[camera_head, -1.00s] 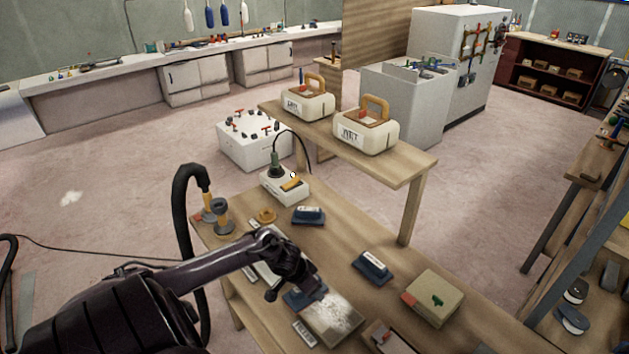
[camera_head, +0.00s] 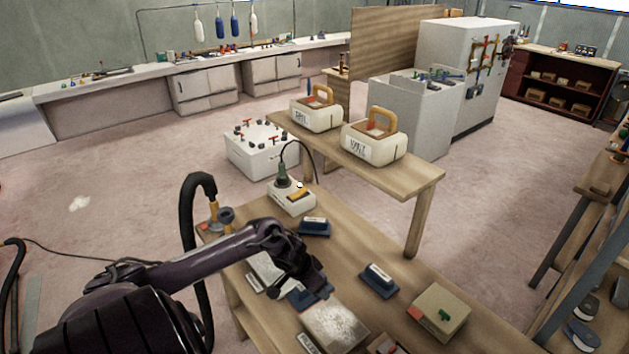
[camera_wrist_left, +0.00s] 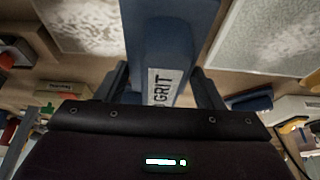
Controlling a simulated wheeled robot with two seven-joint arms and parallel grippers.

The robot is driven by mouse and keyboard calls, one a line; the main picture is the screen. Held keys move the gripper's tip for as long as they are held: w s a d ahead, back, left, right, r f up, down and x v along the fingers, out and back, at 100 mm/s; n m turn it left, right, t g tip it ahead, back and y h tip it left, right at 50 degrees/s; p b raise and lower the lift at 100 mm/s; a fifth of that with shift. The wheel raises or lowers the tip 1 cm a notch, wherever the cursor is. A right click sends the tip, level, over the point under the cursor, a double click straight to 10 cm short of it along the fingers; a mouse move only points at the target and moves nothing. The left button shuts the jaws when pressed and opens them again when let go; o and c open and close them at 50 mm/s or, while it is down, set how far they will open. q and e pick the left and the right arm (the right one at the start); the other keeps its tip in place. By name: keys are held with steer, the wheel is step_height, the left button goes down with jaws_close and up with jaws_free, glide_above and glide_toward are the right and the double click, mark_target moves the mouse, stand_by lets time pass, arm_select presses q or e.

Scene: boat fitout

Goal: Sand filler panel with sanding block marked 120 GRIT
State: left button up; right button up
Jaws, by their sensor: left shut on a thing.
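My left gripper (camera_head: 304,290) is shut on a blue sanding block (camera_wrist_left: 155,30). In the left wrist view the block's white label (camera_wrist_left: 165,86) shows "GRIT" with a partly hidden number before it, so I cannot read the grade. The block is over the table between two pale, mottled panels. One panel (camera_head: 336,322) is nearer the front, and the other (camera_head: 265,268) is behind and left, partly hidden by my arm. I cannot tell whether the block touches a panel. My right gripper is not in view.
Two more blue blocks lie on the table, one at the back (camera_head: 314,228) and one right of the gripper (camera_head: 379,281). A box with a green mark (camera_head: 438,311) stands at right. A raised shelf (camera_head: 420,180) holds two handled caddies. A black hose (camera_head: 188,250) stands at left.

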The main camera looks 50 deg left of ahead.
arm_select(q)
steer(key=shift+r, duration=0.15)
steer(key=shift+r, duration=1.5)
steer(key=shift+w, duration=0.1)
